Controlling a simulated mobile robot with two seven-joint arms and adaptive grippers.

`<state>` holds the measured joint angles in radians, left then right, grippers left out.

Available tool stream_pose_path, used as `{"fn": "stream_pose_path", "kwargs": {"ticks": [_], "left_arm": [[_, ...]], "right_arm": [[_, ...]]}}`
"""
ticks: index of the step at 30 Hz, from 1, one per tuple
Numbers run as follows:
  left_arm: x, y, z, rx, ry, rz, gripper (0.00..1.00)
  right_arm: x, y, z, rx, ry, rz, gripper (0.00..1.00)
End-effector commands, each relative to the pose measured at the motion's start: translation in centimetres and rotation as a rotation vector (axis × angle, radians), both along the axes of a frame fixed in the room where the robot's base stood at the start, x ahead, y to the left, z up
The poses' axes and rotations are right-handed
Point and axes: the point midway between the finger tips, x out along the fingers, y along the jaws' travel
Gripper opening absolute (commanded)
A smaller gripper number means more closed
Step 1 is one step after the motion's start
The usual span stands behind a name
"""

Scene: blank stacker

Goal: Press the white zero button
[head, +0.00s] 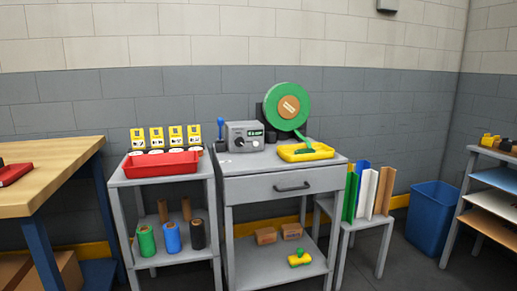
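A grey box (244,136) with a green-lit display (256,132) and a round knob stands on the grey drawer cabinet (262,187). The box's front faces me. Small pale marks show on its front, but I cannot tell which, if any, is the white zero button. Neither of my grippers is in view.
A blue-handled lever (220,128) stands left of the box. A green reel (287,106) and yellow tray (306,151) stand to its right. A red tray (161,164) sits on the left cart. A wooden bench (52,172) is at far left, a blue bin (431,208) at right.

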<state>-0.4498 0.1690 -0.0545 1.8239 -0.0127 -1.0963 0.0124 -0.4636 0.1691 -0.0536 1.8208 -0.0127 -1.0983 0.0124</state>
Motion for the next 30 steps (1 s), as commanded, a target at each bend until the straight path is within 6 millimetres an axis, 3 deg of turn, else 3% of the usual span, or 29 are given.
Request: {"fn": "stream_pose_path", "kwargs": {"ticks": [11,21,30], "left_arm": [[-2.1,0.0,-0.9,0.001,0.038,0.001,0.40],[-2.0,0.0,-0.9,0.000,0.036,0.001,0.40],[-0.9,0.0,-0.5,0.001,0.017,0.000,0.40]], "right_arm": [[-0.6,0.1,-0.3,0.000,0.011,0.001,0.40],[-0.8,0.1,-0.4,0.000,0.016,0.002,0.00],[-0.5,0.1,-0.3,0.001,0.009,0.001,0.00]]}}
